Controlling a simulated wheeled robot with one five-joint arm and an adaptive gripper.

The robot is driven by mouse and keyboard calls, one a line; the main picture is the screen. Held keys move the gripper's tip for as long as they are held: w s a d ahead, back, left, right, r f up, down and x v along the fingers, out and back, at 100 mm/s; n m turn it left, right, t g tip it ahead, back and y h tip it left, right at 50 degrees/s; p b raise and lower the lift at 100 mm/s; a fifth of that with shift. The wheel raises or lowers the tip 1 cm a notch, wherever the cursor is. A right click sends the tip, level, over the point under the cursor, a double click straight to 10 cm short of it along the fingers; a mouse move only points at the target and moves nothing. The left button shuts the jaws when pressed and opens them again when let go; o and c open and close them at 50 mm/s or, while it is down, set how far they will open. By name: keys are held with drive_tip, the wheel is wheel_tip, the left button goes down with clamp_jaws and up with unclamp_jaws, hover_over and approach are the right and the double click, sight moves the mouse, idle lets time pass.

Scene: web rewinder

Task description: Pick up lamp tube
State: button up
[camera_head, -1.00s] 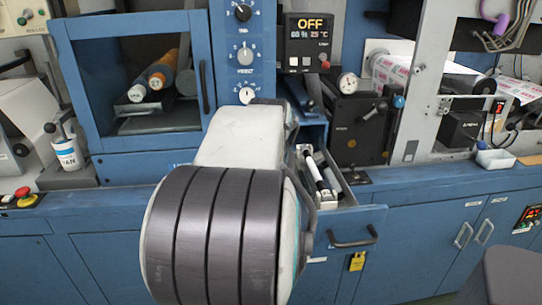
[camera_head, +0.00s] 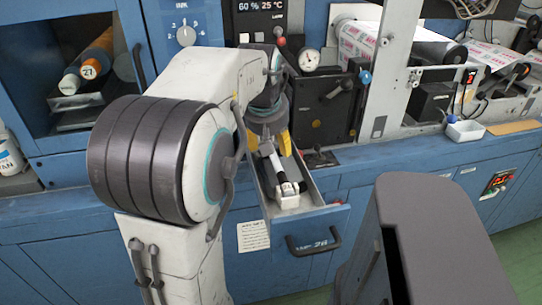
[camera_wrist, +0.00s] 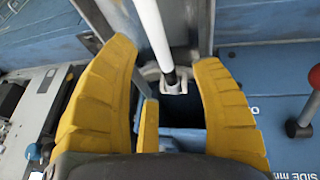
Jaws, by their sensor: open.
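The lamp tube, a thin white rod, lies in an open drawer (camera_head: 312,200). In the wrist view the lamp tube (camera_wrist: 154,28) runs up between the fingertips, with a pale end fitting near the palm. In the head view a white tube with a dark band (camera_head: 289,187) shows in the drawer, partly hidden by my gripper. My gripper (camera_head: 270,147) points down over the back part of the drawer. In the wrist view its yellow fingers (camera_wrist: 165,57) are spread on either side of the tube, with gaps showing.
The drawer's sides stand close around my gripper. A cabinet with rolls (camera_head: 92,62) is at left. A dark gauge panel (camera_head: 325,105) stands behind the drawer.

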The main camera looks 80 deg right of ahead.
sight(275, 159)
drive_tip(key=shift+b+x, duration=0.35)
drive_tip(key=shift+x, duration=2.65)
drive_tip(key=shift+s, duration=0.1)
drive_tip(key=shift+c, duration=0.5)
clamp_jaws()
